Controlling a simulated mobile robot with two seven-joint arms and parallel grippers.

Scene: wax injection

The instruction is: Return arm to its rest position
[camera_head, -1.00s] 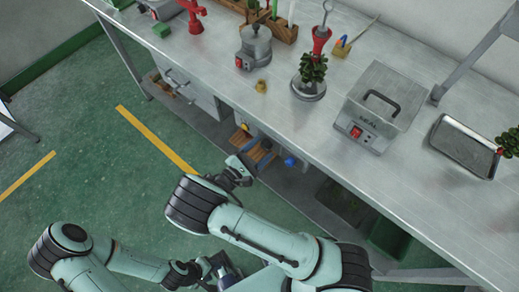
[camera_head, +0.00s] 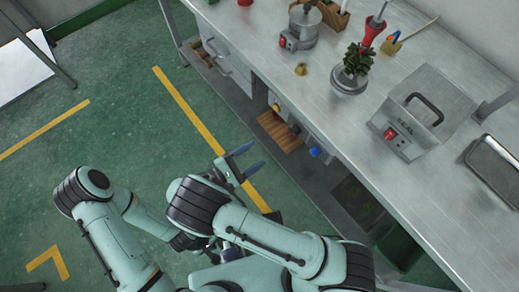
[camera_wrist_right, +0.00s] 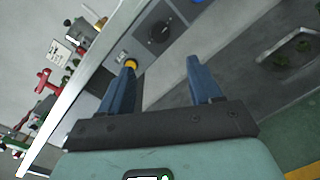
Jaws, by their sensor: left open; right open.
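My right gripper (camera_head: 251,158) is open and empty, with its blue fingers over the green floor in front of the bench. In the right wrist view its two fingers (camera_wrist_right: 160,66) stand apart with nothing between them, pointing towards the bench's underside. My right arm (camera_head: 200,205) is folded, its elbow low in the middle of the head view. My left arm (camera_head: 85,190) is bent at the lower left. My left gripper (camera_head: 212,247) is open, low in the middle near my body and partly hidden by the right arm. No object shows in it.
The metal bench (camera_head: 335,125) runs diagonally on the right. It carries a grey pot (camera_head: 302,30), a green wax tree (camera_head: 357,62), a SEAL box (camera_head: 425,115) and a tray (camera_head: 497,165). Control knobs (camera_head: 314,151) sit below its edge. Open floor (camera_head: 110,140) lies left.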

